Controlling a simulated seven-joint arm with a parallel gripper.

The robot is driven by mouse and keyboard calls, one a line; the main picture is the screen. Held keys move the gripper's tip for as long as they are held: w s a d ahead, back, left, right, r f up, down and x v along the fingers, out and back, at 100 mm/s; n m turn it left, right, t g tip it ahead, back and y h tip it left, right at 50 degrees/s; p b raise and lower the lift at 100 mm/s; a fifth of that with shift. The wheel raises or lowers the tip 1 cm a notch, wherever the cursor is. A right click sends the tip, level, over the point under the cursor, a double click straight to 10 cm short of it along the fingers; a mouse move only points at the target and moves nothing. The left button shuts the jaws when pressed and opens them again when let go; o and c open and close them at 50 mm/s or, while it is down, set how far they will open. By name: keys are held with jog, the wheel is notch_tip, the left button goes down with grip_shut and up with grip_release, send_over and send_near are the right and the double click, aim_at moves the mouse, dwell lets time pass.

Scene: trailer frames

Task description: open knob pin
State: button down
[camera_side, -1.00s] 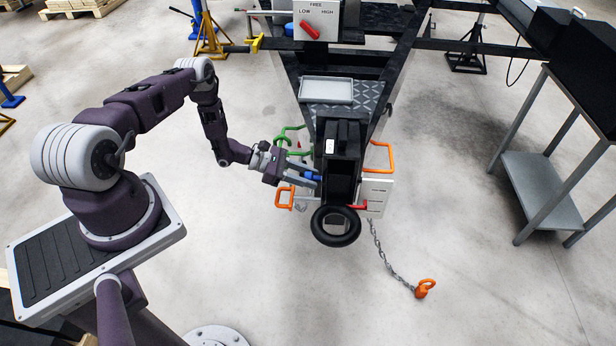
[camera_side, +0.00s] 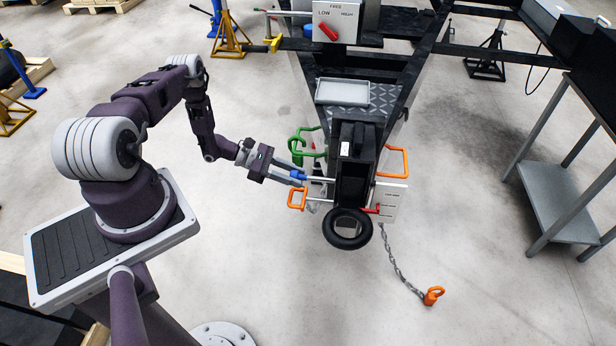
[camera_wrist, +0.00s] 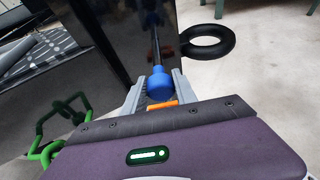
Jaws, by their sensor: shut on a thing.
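The knob pin has a blue knob (camera_side: 299,174), which shows in the side view at the left side of the black upright housing (camera_side: 352,185). My gripper (camera_side: 295,178) is shut on this knob from the left. A thin metal rod runs from the knob to the housing, with a short length showing between them. In the wrist view the blue knob (camera_wrist: 160,86) sits between the two grey fingers, and its rod (camera_wrist: 156,45) leads forward to the dark housing face. The rod's far end is hidden.
Orange handles (camera_side: 392,162) flank the housing, and green hooked handles (camera_side: 307,143) stand behind my gripper. A black ring (camera_side: 347,229) is at the front, with a white labelled panel (camera_side: 391,203) beside it. A chain with an orange hook (camera_side: 433,296) lies on open floor.

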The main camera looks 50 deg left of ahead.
jog(key=c, duration=1)
grip_release()
jog(key=shift+a, duration=0.1)
jog(key=v, duration=0.7)
